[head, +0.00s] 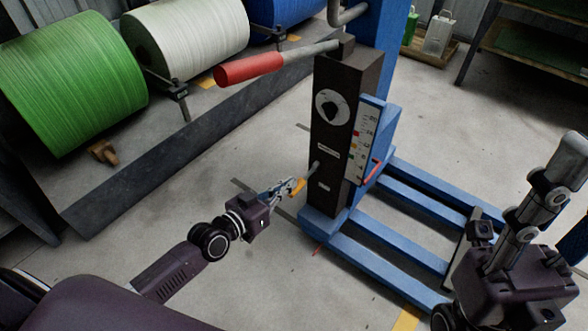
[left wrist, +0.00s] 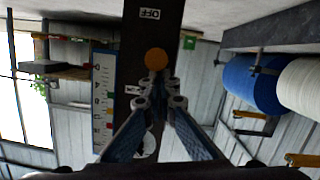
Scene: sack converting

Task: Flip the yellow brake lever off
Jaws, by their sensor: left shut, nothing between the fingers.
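That view is upside down, with an OFF label (left wrist: 149,13) past the knob and another label (left wrist: 133,90) partly hidden by the fingers. My right gripper (head: 550,180) is at the right edge, its opening unclear.
A red-handled lever (head: 250,69) juts left from the post's top. A dial (head: 331,108) and a scale strip (head: 367,140) are on the post. Blue rails (head: 385,232) lie low to the right. Green (head: 70,85) and white rolls (head: 190,38) stand at left.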

